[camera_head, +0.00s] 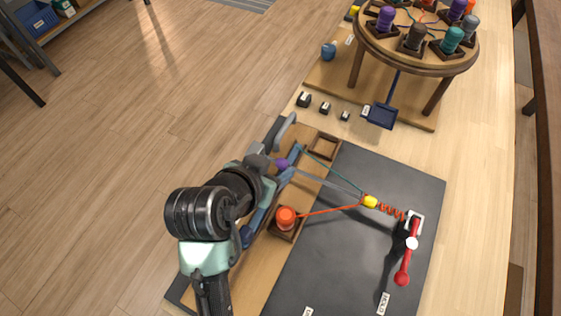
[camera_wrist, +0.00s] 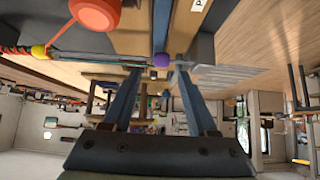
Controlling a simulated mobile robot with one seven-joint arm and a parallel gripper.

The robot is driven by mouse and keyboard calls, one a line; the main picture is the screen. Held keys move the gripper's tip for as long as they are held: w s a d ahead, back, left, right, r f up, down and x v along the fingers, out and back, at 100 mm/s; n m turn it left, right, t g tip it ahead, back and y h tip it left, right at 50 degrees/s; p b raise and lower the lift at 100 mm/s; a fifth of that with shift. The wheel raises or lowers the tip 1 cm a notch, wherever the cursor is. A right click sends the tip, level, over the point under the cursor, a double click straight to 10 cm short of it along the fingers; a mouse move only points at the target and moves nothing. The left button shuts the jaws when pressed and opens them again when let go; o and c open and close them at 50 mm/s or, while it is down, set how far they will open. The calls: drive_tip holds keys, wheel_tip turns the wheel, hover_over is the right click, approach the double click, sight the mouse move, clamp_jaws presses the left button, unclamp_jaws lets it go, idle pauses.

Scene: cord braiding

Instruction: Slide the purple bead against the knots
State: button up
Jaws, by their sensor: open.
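The purple bead (camera_head: 282,164) is on a pale grey cord, at the cord's far end from the knots. The orange-red knots (camera_head: 391,210) lie at the right of the dark mat, with a yellow bead (camera_head: 370,201) against their left end. My gripper (camera_head: 274,162) is beside the purple bead. In the wrist view its two blue fingers (camera_wrist: 160,73) are apart, and the purple bead (camera_wrist: 161,60) shows between and just beyond the tips. I cannot tell whether a finger touches it. The yellow bead (camera_wrist: 38,51) is at the left there.
An orange bobbin (camera_head: 285,217) sits in a wooden holder, its orange cord running to the yellow bead. An empty holder (camera_head: 325,146) is above it. A teal cord (camera_head: 331,170) also runs to the yellow bead. A red lever (camera_head: 403,270) stands right. A round bobbin stand (camera_head: 390,50) is at the back.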

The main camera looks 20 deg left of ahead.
sight(283, 163)
drive_tip(key=shift+x, duration=2.35)
drive_tip(key=shift+r, duration=0.1)
clamp_jaws()
